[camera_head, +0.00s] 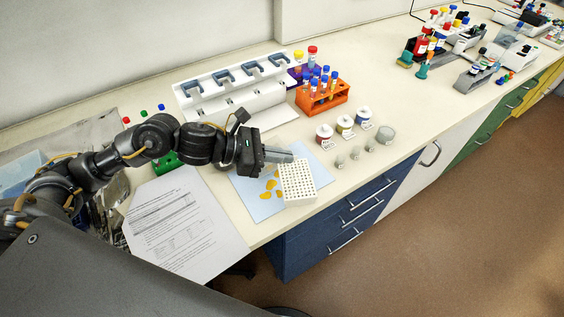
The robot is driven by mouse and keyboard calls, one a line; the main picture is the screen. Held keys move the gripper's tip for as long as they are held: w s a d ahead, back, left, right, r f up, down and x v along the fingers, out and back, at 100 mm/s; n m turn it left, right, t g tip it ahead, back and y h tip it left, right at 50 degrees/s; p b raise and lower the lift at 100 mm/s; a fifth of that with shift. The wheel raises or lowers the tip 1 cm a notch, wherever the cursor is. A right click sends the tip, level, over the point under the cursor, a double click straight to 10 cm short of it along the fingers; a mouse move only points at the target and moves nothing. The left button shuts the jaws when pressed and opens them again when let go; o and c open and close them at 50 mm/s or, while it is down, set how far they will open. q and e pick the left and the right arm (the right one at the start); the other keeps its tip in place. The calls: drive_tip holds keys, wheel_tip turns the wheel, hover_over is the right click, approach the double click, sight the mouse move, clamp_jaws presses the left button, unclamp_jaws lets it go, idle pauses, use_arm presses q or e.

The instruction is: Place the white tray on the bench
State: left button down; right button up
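The white tray (297,184), a block with rows of small holes in its top, is at the front part of the bench (232,208), over the right side of a pale blue sheet (258,205). My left gripper (279,155) reaches in from the left, with its fingers at the tray's back edge. The fingers are seen from the side, so I cannot tell whether they grip the tray or whether it rests on the sheet. My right gripper is not in view.
Yellow-orange pieces (270,188) lie left of the tray. Behind are a white pipette stand (232,90) and an orange tube rack (322,97). Labelled jars (345,124) and small weights stand to the right. A printed paper (182,225) lies left. The bench's middle right is clear.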

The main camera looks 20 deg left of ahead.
sight(282, 165)
use_arm(q)
drive_tip(key=shift+w+f, duration=0.25)
drive_tip(key=shift+f, duration=0.05)
wheel_tip(282, 165, down, 3)
drive_tip(key=shift+f, duration=0.25)
drive_tip(key=c, duration=1.6)
unclamp_jaws()
drive_tip(key=shift+c, duration=0.2)
drive_tip(key=shift+r, duration=0.1)
